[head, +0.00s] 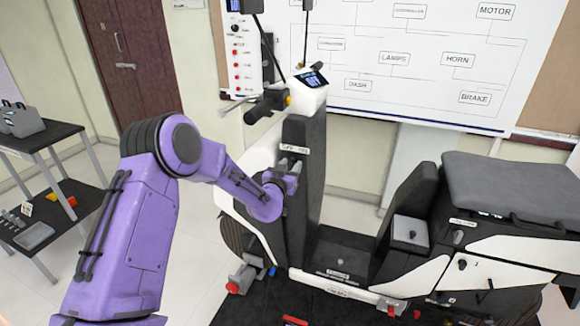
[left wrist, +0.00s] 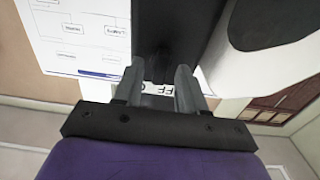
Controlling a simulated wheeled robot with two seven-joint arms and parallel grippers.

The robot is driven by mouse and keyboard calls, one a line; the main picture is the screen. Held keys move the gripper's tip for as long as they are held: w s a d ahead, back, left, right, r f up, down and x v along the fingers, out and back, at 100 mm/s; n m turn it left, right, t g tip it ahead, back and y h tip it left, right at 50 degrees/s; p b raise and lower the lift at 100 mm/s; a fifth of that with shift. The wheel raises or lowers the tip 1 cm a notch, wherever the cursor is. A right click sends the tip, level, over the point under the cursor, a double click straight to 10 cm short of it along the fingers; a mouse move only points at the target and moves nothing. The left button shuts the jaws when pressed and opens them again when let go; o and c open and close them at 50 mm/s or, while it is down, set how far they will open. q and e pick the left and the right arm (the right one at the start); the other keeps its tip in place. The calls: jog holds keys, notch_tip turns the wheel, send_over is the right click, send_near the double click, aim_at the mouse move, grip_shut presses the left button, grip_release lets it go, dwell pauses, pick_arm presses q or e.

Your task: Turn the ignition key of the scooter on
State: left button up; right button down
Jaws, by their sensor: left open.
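The scooter (head: 304,200) stands upright, with a dark front column below its handlebar. A white label (head: 295,148) is on that column; in the left wrist view it shows partly, with letters like "OFF" (left wrist: 158,88). My left gripper (head: 291,163) is just below the label, close in front of the column. In the left wrist view its two fingers (left wrist: 159,72) are apart, with the dark column and part of the label between them. I cannot make out the ignition key; the gripper may hide it. I cannot tell whether the fingers touch anything. My right gripper is not in view.
The handlebar (head: 265,104) and dash (head: 312,78) are above my left gripper. The seat (head: 510,185) is at the right. A wiring board (head: 420,60) hangs behind. A dark shelf (head: 40,137) with items stands at the left. Light floor lies between shelf and scooter.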

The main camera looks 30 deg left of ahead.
pick_arm(q)
grip_shut()
jog(key=shift+m, duration=0.4)
jog(key=m+b, duration=0.1)
jog(key=m, duration=0.1)
jog(key=m+b, duration=0.2)
jog(key=m, duration=0.1)
jog(key=shift+d+f+m, duration=0.15)
jog(key=shift+f+m, duration=0.05)
jog(key=shift+m, duration=0.1)
jog(key=m+b, duration=0.4)
jog(key=m, duration=0.1)
jog(key=shift+m, duration=0.3)
